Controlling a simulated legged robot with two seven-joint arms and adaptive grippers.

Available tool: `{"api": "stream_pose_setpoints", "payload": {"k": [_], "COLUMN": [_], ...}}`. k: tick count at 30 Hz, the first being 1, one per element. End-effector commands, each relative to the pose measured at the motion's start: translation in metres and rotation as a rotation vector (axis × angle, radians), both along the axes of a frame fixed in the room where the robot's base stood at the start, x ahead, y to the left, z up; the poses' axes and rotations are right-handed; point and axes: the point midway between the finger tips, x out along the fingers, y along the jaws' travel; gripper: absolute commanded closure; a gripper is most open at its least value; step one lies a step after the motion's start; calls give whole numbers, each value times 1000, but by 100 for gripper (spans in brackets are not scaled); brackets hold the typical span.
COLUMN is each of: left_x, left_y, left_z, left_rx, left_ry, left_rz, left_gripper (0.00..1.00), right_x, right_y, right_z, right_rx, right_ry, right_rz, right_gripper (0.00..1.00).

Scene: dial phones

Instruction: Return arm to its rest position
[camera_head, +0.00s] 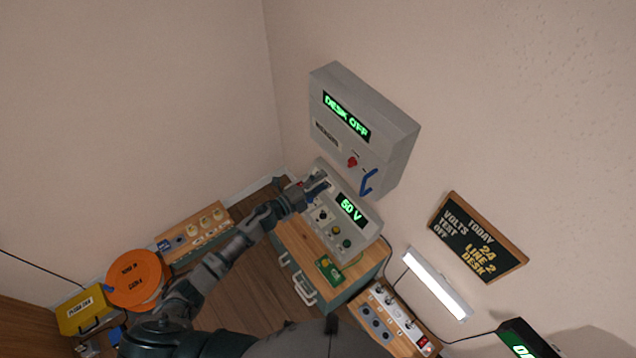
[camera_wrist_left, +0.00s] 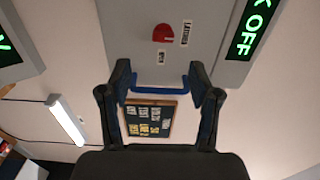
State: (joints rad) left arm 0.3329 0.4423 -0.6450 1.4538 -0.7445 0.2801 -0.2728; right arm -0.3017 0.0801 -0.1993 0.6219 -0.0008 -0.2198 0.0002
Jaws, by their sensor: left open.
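My left arm comes in from the lower left in the head view. Its gripper (camera_head: 318,184) is over the upper left end of the grey "50 V" unit (camera_head: 368,231), apart in the picture from the blue lever (camera_head: 368,182). That lever is on the grey wall box (camera_head: 395,130), which reads "DESK OFF" in green. In the left wrist view my gripper (camera_wrist_left: 160,78) is open, its two fingers well apart. The blue lever (camera_wrist_left: 158,91) appears between and beyond them, below a red knob (camera_wrist_left: 165,33). I cannot tell the exact gap. My right gripper is not in view.
The "50 V" unit stands on a wooden-topped cabinet (camera_head: 350,277). A chalkboard (camera_head: 478,238) and a lit lamp (camera_head: 436,284) are to its right. An orange drum (camera_head: 138,279), a yellow box (camera_head: 85,311) and a wooden panel with knobs (camera_head: 195,232) are at left.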

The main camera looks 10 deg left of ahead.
Motion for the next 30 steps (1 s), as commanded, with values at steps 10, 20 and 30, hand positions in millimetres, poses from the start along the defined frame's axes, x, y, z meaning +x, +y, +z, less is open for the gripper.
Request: {"api": "stream_pose_setpoints", "payload": {"k": [10,20,30], "left_x": [-6,-6,-11], "left_y": [7,7,50], "left_z": [0,0,-105], "left_rx": [0,-1,-127], "left_ry": [0,1,281], "left_rz": [0,1,208], "left_gripper": [38,38,38], "right_x": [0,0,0], "right_y": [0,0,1], "right_z": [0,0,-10], "right_rx": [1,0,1], "right_ry": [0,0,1], "right_rz": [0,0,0], "right_gripper": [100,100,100]}}
